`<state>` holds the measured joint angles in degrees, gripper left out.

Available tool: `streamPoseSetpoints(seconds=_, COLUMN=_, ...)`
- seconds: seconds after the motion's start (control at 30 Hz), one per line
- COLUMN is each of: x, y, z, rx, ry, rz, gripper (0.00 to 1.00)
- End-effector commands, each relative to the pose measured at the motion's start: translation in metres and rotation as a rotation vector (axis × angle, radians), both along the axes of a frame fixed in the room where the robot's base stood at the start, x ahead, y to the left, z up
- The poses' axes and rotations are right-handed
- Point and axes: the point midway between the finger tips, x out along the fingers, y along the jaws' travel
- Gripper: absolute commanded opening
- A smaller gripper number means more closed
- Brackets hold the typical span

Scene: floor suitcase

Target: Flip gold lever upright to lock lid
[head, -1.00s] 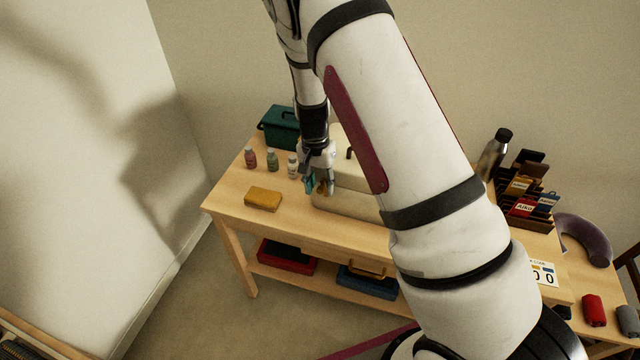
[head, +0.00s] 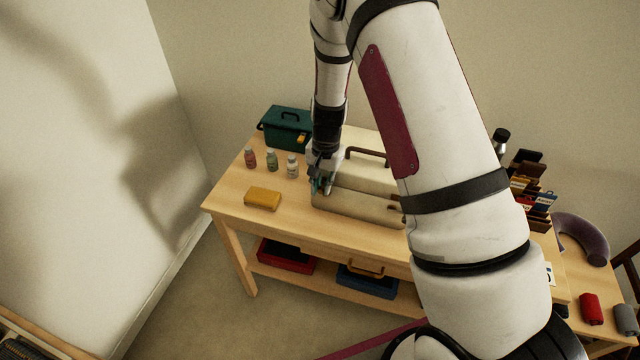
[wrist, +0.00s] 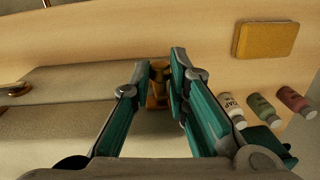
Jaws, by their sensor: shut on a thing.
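The beige case (head: 365,207) lies on the wooden table with its lid (head: 372,181) down; it also shows in the wrist view (wrist: 70,125). In the wrist view a gold lever (wrist: 157,88) sits between the teal fingers of my gripper (wrist: 158,68) at the case's front edge. The fingers are shut on the lever, and they partly hide it. Its exact tilt cannot be told. In the head view my gripper (head: 323,187) is at the left end of the case and hides the lever.
A yellow block (head: 262,198) lies left of the case. Several small bottles (head: 271,160) and a green box (head: 286,127) stand behind it. A dark handle (head: 367,154) rises from the lid. Bare table lies around the yellow block.

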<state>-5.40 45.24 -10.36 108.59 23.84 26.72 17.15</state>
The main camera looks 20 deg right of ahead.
Motion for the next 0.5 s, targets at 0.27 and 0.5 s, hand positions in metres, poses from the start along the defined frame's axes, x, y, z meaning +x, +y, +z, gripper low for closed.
streamPoseSetpoints(seconds=0.27, x=-0.0064, y=-0.0052, z=-0.0014, rx=0.073, ry=-0.050, rz=-0.004, gripper=0.00)
streamPoseSetpoints(seconds=0.5, x=-0.0060, y=-0.0054, z=-0.0009, rx=0.085, ry=-0.065, rz=-0.001, gripper=0.00)
